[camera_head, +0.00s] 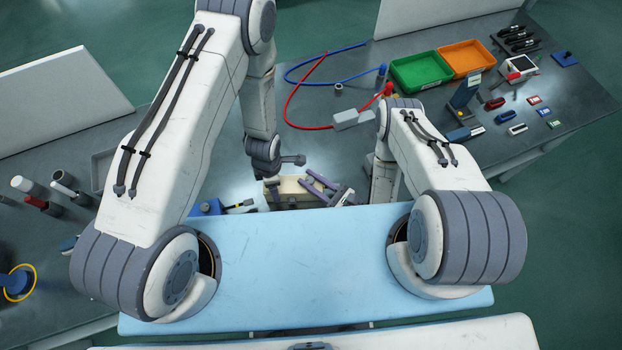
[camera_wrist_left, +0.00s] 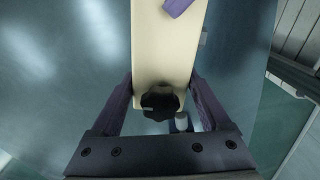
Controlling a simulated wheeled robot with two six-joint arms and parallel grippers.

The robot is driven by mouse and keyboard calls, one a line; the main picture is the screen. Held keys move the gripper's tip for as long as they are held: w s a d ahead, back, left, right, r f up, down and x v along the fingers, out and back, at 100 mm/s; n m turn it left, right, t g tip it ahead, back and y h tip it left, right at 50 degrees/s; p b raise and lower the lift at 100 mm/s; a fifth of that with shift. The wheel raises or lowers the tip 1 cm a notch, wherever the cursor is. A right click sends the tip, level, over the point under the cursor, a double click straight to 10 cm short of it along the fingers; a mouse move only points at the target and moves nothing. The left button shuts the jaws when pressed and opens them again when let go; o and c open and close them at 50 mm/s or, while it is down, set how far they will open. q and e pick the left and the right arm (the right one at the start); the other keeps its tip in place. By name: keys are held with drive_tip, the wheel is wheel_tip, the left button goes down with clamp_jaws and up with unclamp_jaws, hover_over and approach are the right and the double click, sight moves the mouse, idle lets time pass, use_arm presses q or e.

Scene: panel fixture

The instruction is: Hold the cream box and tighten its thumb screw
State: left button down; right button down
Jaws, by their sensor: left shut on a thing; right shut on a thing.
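The cream box (camera_head: 290,187) is at the front of the bench, partly covered by my grippers. In the left wrist view it is a long cream block (camera_wrist_left: 166,50), with a black thumb screw (camera_wrist_left: 160,104) on its near end. My left gripper (camera_head: 284,176) is shut on the box; in its wrist view the fingers (camera_wrist_left: 161,84) lie along both sides, with the screw between them. My right gripper (camera_head: 308,181) is shut on the box's right part, its purple fingers angled across it. One right fingertip shows at the top of the wrist view. The screw is hidden in the head view.
Green (camera_head: 421,70) and orange (camera_head: 466,57) trays stand at the back right, with tools and small parts beside them. Red and blue cables (camera_head: 297,106) lie behind the box. A light-blue surface (camera_head: 310,265) is in front.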

sight(314, 182)
drive_tip(key=shift+s+a, duration=0.15)
drive_tip(key=shift+s, duration=0.1)
drive_tip(key=c, duration=0.8)
unclamp_jaws()
drive_tip(key=shift+c, duration=0.2)
drive_tip(key=shift+o, duration=1.2)
drive_tip(key=shift+w, duration=0.1)
drive_tip(key=shift+s+d+m, duration=0.15)
drive_tip(key=shift+s+d, duration=0.4)
drive_tip(key=shift+d, duration=0.2)
drive_tip(key=shift+s+d+m, duration=0.15)
drive_tip(key=shift+s+d, duration=0.35)
drive_tip(key=shift+d, duration=0.25)
drive_tip(key=shift+s+a+v, duration=0.1)
drive_tip(key=shift+s+v, duration=0.05)
drive_tip(key=shift+v, duration=2)
drive_tip(key=shift+s+a+v, duration=0.1)
drive_tip(key=shift+v, duration=2)
